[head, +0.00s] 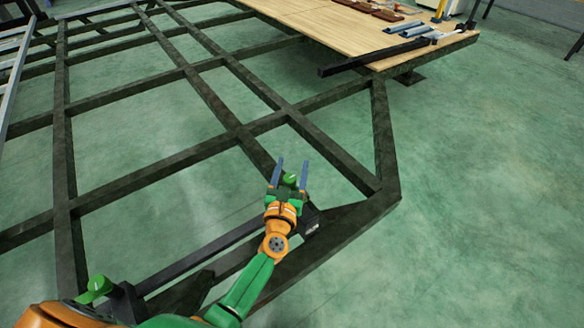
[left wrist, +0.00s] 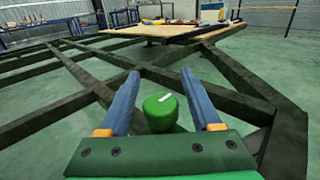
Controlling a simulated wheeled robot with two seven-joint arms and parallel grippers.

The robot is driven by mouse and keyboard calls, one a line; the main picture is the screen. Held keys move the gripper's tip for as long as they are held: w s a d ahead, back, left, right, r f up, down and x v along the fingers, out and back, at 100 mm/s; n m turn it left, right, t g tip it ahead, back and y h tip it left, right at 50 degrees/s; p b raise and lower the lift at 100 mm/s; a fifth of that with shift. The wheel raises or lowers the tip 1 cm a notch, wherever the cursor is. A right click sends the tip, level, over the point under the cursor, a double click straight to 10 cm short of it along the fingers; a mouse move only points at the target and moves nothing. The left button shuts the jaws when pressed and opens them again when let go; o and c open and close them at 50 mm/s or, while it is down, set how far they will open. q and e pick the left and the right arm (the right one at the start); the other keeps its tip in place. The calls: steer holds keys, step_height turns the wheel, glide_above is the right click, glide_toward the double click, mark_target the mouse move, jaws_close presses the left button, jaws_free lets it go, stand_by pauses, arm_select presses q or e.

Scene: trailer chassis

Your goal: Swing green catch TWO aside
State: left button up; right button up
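A round green catch (head: 290,180) with a white mark on top sits at the front corner of the dark chassis frame (head: 386,150). In the left wrist view the same catch (left wrist: 160,112) lies between my two blue fingers. My left gripper (head: 291,165) is open around it, with a finger on each side and gaps visible in the wrist view. A second green catch (head: 97,289) stands on a black bracket at the lower left. I cannot read a number on either catch. My right gripper is not in view.
A dark bar (head: 205,254) runs between the two catch positions. A wooden deck (head: 350,35) with several tools and a black bar (head: 372,55) lies at the back right. The green floor (head: 480,200) is clear on the right.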

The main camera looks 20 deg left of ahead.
arm_select(q)
jaws_close()
